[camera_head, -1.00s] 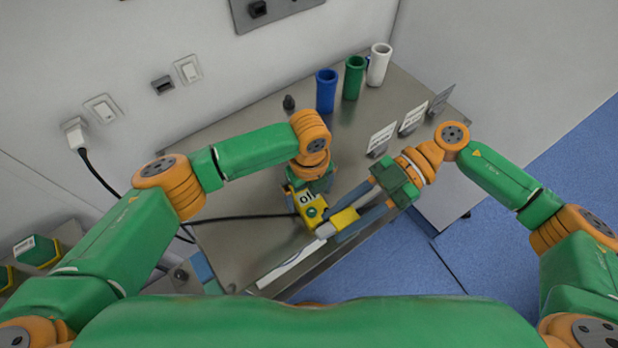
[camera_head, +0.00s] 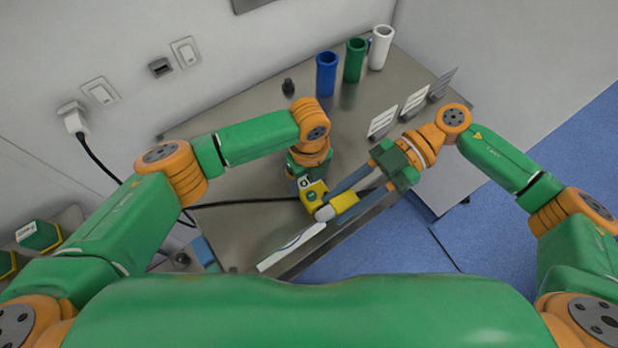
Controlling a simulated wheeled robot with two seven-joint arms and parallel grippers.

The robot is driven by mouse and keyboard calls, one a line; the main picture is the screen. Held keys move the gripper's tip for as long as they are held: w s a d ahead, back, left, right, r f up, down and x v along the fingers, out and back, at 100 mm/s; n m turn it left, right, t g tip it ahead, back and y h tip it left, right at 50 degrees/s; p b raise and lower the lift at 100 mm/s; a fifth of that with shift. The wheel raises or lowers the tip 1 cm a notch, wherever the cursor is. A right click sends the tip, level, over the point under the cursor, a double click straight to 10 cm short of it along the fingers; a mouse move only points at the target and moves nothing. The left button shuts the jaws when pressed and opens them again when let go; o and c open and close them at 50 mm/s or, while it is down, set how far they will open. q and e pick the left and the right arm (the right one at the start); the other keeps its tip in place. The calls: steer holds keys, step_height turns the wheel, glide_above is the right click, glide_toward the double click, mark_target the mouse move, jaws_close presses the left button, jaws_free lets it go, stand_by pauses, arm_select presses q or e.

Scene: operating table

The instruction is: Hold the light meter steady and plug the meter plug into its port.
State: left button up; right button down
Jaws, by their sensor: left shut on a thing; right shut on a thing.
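The light meter appears to be the small yellow box (camera_head: 314,194) with a white label, low over the table near its front edge. My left gripper (camera_head: 308,179) points down and is shut on it from above, hiding part of its top and label. The meter plug appears to be the yellow block with a white end (camera_head: 346,202), just right of the meter. My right gripper (camera_head: 343,197) is shut on it, reaching in from the upper right. The plug's white end lies close to the meter's lower right side; I cannot tell whether they touch. The port is not visible.
A black cable (camera_head: 245,203) runs from a wall socket (camera_head: 73,117) to the meter area. A white strip (camera_head: 291,250) lies at the table's front edge. Blue (camera_head: 326,75), green (camera_head: 354,61) and white (camera_head: 380,47) cups stand at the back, with white cards (camera_head: 383,122) at right.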

steer(key=c, duration=1.2)
jaws_free()
jaws_close()
steer(key=shift+s+a+f, duration=0.15)
steer(key=shift+a, duration=0.05)
steer(key=s+a+f+m+t, duration=0.1)
steer(key=a+f+m+t, duration=0.1)
steer(key=f+m+t, duration=0.4)
steer(key=s+a+f+m+t, duration=0.1)
steer(key=a+f+m+t, duration=0.2)
steer(key=f+m+t, duration=0.35)
steer(key=s+d+m+t+h, duration=0.4)
steer(key=d+m+t+h, duration=0.1)
steer(key=d, duration=0.4)
steer(key=shift+f+t, duration=0.25)
steer(key=shift+t, duration=0.1)
steer(key=shift+m, duration=0.25)
